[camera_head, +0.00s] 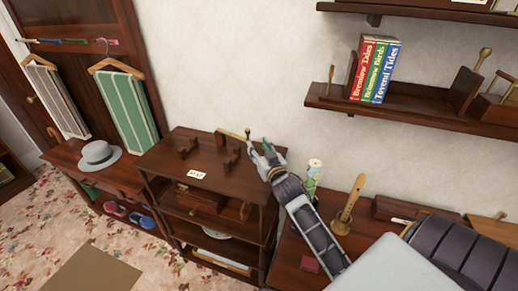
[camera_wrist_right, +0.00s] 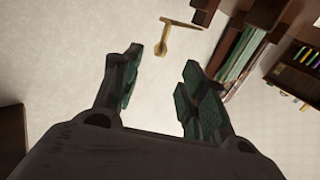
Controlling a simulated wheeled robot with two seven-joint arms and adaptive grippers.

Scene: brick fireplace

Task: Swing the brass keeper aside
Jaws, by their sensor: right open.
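The brass keeper (camera_head: 232,135) shows in the head view as a thin bar with a small upright knob at its right end, at the back of the dark wooden shelf unit (camera_head: 165,151). My right gripper (camera_head: 259,147) is just to the right of the knob, and its jaws are open. In the right wrist view a brass bar with a knob (camera_wrist_right: 164,42), apparently the keeper, lies beyond and between the open green-padded fingers (camera_wrist_right: 160,82). Nothing is between the fingers. Whether a finger touches the knob cannot be told. My left gripper is not in view.
A small white card (camera_head: 196,175) lies on the unit's top, near dark wooden brackets (camera_head: 187,147). A wall shelf (camera_head: 420,108) with books is above. A grey hat (camera_head: 100,155) is left.

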